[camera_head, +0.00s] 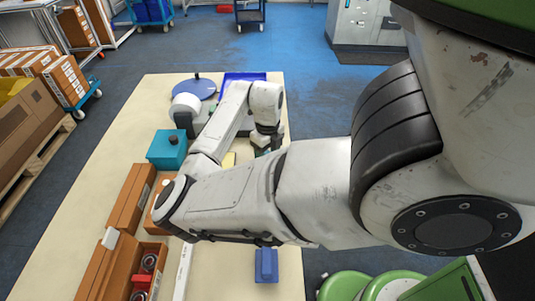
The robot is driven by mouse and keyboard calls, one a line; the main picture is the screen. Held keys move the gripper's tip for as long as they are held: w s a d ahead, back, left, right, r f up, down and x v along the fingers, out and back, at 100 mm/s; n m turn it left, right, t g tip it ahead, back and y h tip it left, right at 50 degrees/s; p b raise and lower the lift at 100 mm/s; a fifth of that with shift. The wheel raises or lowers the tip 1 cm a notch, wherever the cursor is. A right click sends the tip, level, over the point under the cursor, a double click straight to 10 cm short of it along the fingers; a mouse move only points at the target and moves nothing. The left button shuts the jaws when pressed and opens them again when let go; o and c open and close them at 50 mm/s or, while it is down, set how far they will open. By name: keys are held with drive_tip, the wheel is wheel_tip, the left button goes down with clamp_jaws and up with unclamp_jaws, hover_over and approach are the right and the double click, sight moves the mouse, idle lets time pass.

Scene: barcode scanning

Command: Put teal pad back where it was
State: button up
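A teal box-shaped block (167,147) with a dark knob on top stands on the left side of the table, left of my forearm. I cannot tell whether it is the teal pad. My gripper (265,144) points down over the right side of the table, at the end of my folded arm. Its fingers are small and dark, and I cannot tell whether they are open or shut. A small greenish patch shows just under it, too small to identify. My arm hides much of the middle of the table.
Brown boxes (131,197) line the left; one open box (120,270) holds round parts. The table's front left is clear.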

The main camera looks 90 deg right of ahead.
sight(268, 152)
wheel_tip(268, 152, up, 12)
drive_tip(key=shift+r+b, duration=0.15)
drive_tip(key=shift+b, duration=0.3)
idle(0.4)
